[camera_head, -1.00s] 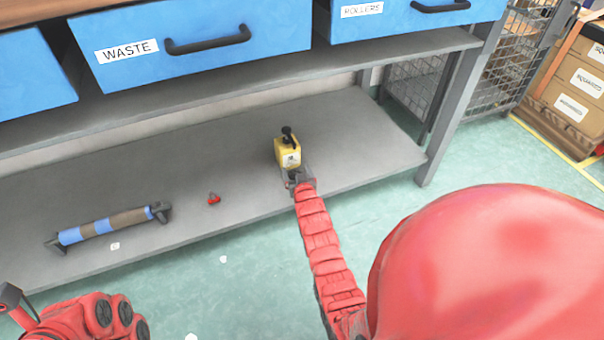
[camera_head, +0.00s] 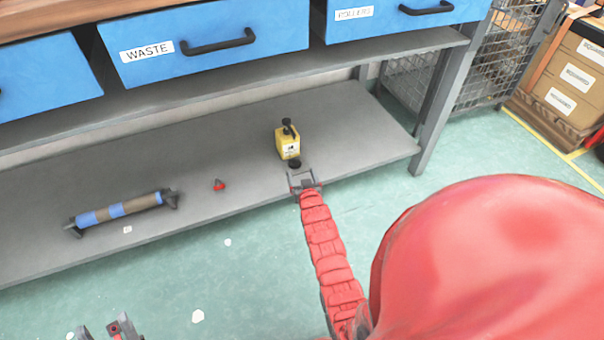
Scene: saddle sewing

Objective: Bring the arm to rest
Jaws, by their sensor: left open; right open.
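My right gripper (camera_head: 302,177) is at the front edge of the lower grey shelf (camera_head: 240,135), at the end of my red arm. It is open and holds nothing that I can see. A yellow container (camera_head: 288,145) with a black top stands upright on the shelf just beyond it. A small dark round thing (camera_head: 295,163) lies between the fingers and the container. My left gripper (camera_head: 104,331) shows only in part at the bottom left edge; its fingers are apart. My large red arm link hides the lower right.
A blue and brown roller (camera_head: 118,209) on dark end supports and a small red part (camera_head: 219,185) are on the shelf. Blue drawers (camera_head: 205,40) hang above it. A wire cage (camera_head: 490,60) and cardboard boxes (camera_head: 565,75) stand at the right. The green floor (camera_head: 220,280) in front has pale spots.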

